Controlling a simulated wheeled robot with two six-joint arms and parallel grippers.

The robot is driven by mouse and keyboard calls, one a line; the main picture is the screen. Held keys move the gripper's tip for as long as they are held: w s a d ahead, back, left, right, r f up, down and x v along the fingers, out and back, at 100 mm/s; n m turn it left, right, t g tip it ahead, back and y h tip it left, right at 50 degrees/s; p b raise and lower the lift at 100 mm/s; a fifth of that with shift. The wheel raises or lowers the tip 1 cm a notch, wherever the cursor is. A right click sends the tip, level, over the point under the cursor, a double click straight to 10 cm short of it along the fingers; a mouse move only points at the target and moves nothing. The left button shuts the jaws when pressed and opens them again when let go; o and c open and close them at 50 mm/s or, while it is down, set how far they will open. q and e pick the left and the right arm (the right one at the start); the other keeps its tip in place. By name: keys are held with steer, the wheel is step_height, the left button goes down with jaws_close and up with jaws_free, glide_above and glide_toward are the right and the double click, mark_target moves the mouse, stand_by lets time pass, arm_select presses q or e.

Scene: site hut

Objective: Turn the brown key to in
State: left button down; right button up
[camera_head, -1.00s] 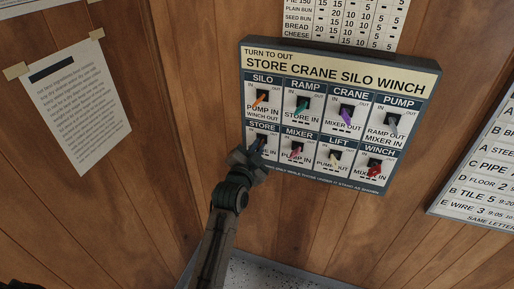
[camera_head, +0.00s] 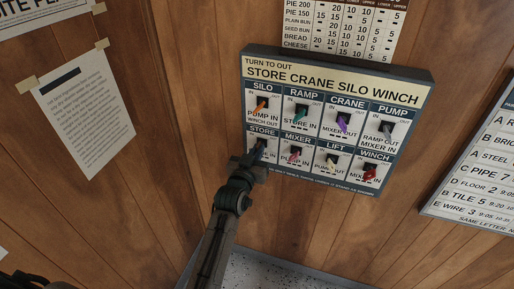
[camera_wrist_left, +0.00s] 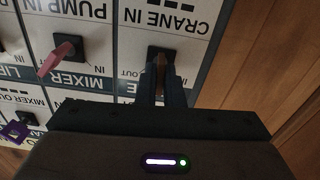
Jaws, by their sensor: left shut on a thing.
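The key panel (camera_head: 340,74) hangs on the wood wall, with two rows of coloured keys. My left gripper (camera_head: 257,153) is at the STORE switch, bottom left of the panel, and covers most of it. In the left wrist view, upside down, my gripper (camera_wrist_left: 161,82) is shut on the brown key (camera_wrist_left: 161,62). The key stands in its dark slot below the words CRANE IN. I cannot tell the key's exact turn. My right gripper is not in view.
The pink MIXER key (camera_head: 294,153) is the neighbour on the right; it also shows in the left wrist view (camera_wrist_left: 60,56). The orange SILO key (camera_head: 262,104) is just above. Paper notices hang left, above and right.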

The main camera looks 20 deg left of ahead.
arm_select(q)
steer(key=shift+r+n+p, duration=0.1)
steer(key=shift+n+p, duration=1.8)
steer(key=shift+n, duration=1.6)
steer(key=c, duration=1.6)
jaws_free()
steer(key=shift+o, duration=0.2)
